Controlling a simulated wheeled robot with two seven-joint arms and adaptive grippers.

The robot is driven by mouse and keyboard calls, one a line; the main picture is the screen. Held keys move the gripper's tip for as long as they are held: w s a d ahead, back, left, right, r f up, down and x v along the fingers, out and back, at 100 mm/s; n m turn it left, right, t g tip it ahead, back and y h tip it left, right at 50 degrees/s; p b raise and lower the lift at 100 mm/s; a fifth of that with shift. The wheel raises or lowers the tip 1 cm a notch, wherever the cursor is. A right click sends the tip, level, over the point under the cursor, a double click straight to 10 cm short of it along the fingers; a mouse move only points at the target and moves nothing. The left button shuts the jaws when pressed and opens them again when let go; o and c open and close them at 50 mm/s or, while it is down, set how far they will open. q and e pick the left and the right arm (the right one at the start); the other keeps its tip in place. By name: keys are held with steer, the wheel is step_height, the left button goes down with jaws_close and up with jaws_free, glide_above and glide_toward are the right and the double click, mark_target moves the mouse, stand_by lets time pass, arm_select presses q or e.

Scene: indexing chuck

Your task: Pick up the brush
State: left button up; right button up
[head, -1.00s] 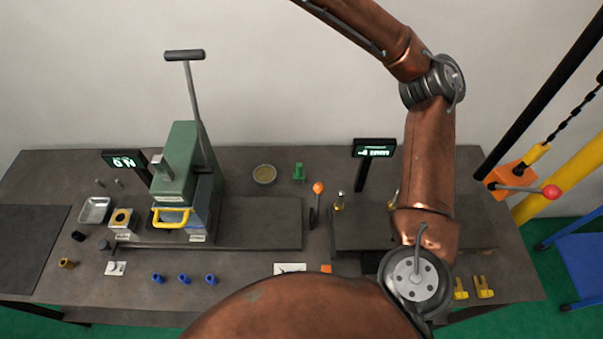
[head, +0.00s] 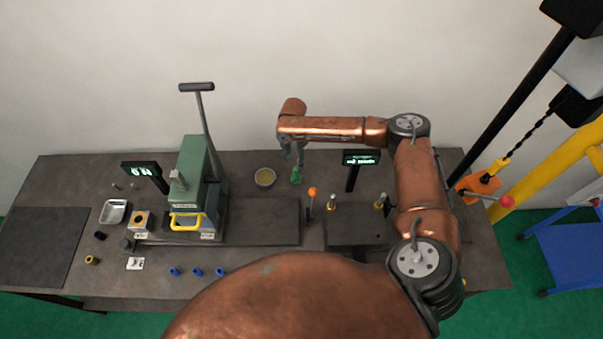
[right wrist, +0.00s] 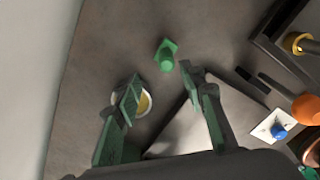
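The brush appears to be the small green piece with an upright round handle (head: 296,177), standing on the bench behind the grey plate. In the right wrist view the green brush (right wrist: 166,54) sits just past the fingertips, roughly between their lines. My right gripper (head: 294,155) hangs above and close to the brush, pointing down. In the right wrist view its two fingers (right wrist: 164,92) are spread apart with nothing between them. I cannot tell the exact height gap. My left gripper is not in view.
A round bowl with yellowish contents (head: 265,177) stands left of the brush and shows beneath the left finger in the wrist view. A green press with a tall lever (head: 190,165) stands further left. An orange-knobbed lever (head: 312,191) and a display (head: 361,158) are to the right.

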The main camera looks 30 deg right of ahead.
mark_target(296, 173)
steer(key=f, duration=0.3)
steer(key=shift+s+d, duration=0.2)
steer(key=shift+s, duration=0.1)
step_height(296, 173, down, 4)
steer(key=shift+s+f+p, duration=0.15)
steer(key=shift+p, duration=0.9)
steer(key=shift+f, duration=0.5)
jaws_close()
